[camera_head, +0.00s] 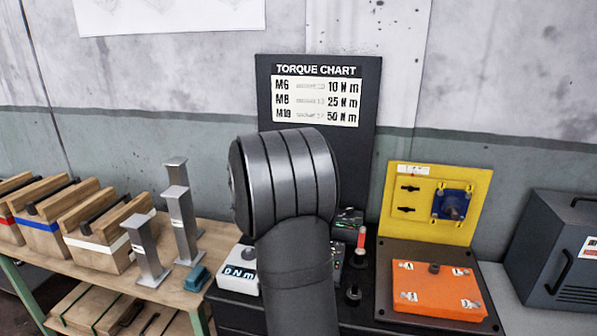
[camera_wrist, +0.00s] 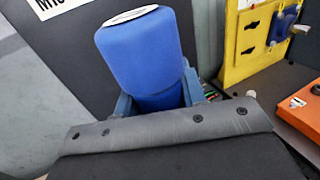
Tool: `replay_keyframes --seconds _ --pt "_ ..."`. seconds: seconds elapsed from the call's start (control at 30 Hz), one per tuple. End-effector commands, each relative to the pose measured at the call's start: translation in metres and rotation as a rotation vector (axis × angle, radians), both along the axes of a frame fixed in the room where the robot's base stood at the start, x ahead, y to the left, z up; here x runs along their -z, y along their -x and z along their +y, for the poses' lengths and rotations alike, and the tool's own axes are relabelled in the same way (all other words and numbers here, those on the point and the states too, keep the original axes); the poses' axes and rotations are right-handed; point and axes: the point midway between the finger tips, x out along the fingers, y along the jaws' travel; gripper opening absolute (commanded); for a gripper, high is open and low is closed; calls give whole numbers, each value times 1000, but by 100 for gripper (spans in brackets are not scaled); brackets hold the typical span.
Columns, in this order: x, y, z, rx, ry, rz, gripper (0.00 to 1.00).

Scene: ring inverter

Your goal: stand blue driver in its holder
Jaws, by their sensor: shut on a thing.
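The blue driver shows in the wrist view as a thick blue handle (camera_wrist: 150,62) with a pale round end cap, leaning slightly. My gripper (camera_wrist: 158,98) is shut around this handle, one blue-grey finger on each side. The driver's lower part is hidden behind the wrist housing. In the head view my own arm hides the gripper and the blue driver. A red-handled driver (camera_head: 361,240) stands upright just right of my arm, among small dark fixtures. I cannot tell which fixture is the blue driver's holder; my arm covers part of that area.
A torque chart board (camera_head: 319,68) stands behind my arm. A yellow panel (camera_head: 403,215) and an orange plate (camera_head: 437,288) are to the right, with a dark grey case (camera_head: 550,245) beyond. A meter (camera_head: 239,273) sits left of my arm. Grey posts (camera_head: 183,220) and wooden boxes (camera_head: 100,225) stand farther left.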

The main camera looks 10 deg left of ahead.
Motion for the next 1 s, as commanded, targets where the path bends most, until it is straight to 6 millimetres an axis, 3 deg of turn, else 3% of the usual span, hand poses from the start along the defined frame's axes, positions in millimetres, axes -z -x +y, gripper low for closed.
replay_keyframes --seconds 0.7,1.0 --pt "74 0 0 0 1 -3 3" --pt "87 0 0 0 -1 -4 3"
